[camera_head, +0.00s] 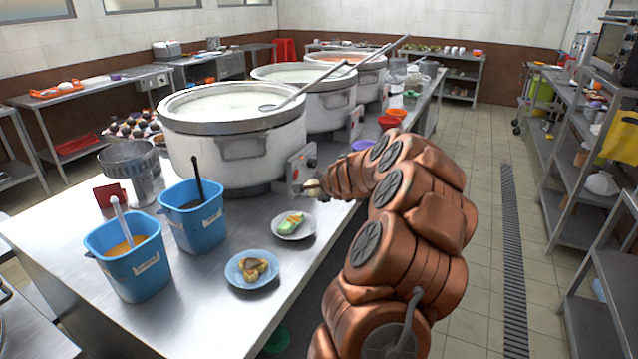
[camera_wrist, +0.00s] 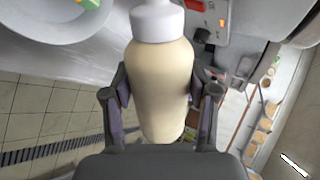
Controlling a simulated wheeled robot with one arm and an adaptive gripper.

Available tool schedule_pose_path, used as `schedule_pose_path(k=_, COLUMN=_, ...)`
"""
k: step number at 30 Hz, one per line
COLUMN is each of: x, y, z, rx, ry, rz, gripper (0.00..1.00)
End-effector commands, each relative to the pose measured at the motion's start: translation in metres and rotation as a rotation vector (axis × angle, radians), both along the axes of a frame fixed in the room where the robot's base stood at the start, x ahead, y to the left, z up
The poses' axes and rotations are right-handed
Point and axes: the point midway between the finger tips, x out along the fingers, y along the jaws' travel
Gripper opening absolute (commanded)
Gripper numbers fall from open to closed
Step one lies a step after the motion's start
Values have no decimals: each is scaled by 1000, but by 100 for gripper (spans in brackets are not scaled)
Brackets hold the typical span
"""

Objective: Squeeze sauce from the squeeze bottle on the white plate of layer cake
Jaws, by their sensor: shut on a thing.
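In the wrist view my gripper (camera_wrist: 158,100) is shut on the squeeze bottle (camera_wrist: 160,75), with one finger on each side of its cream-coloured body. Its white cap is towards the top of that view. In the head view my gripper (camera_head: 314,188) is beside the stockpot's control box, above the counter edge; the bottle is hard to make out there. The white plate (camera_head: 309,233) lies on the counter, below and left of my gripper. The layer cake (camera_head: 291,223) on it shows green and orange. The plate (camera_wrist: 45,22) also shows at the wrist view's upper left, partly cut off.
A blue plate with brown food (camera_head: 252,270) lies nearer on the counter. Two blue bins (camera_head: 135,268) with ladles stand to the left. A large stockpot (camera_head: 240,150) with a control box (camera_head: 301,168) stands behind. The tiled aisle is clear at right.

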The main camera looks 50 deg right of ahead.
Motion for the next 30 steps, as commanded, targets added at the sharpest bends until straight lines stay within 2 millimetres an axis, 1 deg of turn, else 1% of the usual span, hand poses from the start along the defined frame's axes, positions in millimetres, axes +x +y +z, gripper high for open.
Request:
schedule_pose_path(k=2, x=-2, y=-3, z=3, rx=79, ry=-40, rz=-3, gripper=41)
schedule_pose_path(k=5, x=3, y=7, z=9, rx=196, ry=-104, rz=0, gripper=41)
schedule_pose_path(k=16, x=19, y=37, z=17, rx=610, ry=-326, rz=-3, gripper=41)
schedule_pose_path(k=30, x=28, y=52, z=66, rx=900, ry=-484, rz=0, gripper=41)
